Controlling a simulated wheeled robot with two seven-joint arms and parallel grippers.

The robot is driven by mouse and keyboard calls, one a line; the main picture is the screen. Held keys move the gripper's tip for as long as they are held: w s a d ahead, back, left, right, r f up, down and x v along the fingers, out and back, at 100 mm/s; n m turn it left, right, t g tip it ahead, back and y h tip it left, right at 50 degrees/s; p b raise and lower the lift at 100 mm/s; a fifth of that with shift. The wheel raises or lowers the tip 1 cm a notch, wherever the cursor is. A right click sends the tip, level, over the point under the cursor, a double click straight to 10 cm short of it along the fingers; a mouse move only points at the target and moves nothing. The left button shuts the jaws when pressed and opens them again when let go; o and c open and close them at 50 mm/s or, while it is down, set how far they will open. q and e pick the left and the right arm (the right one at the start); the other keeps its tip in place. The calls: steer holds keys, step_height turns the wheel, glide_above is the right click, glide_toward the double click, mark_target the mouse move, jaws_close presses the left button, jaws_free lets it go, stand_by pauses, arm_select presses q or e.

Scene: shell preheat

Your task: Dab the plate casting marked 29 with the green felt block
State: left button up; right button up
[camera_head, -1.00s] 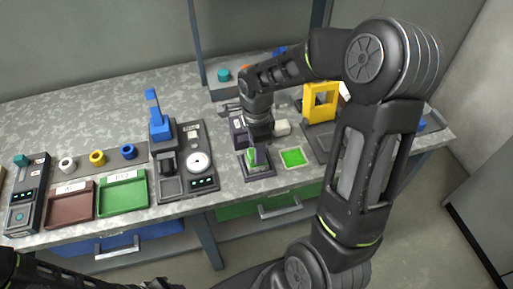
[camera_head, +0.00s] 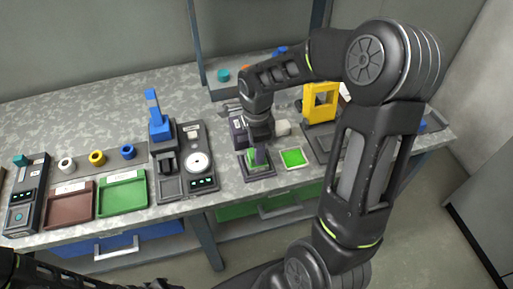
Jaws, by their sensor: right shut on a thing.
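My right gripper (camera_head: 260,146) points down over a small dark square tray (camera_head: 248,176) near the table's front edge. It is shut on a small block that looks like the green felt block (camera_head: 252,160), low at the tray; the fingers partly hide it. I cannot tell whether the block touches what lies in the tray. No number 29 can be read, so I cannot make out the marked plate casting. My left gripper is not clearly visible; only part of my left arm shows at the bottom left.
A bright green pad (camera_head: 293,157) in a pale frame lies just right of the tray. A white block (camera_head: 283,128) and a yellow frame stand (camera_head: 320,102) are behind it. A scale with a white disc (camera_head: 197,163), a green tray (camera_head: 122,193) and a brown tray (camera_head: 70,206) stand left.

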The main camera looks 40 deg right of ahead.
steer(key=shift+s, duration=0.1)
steer(key=shift+r+p, duration=2.3)
steer(key=shift+r, duration=1.15)
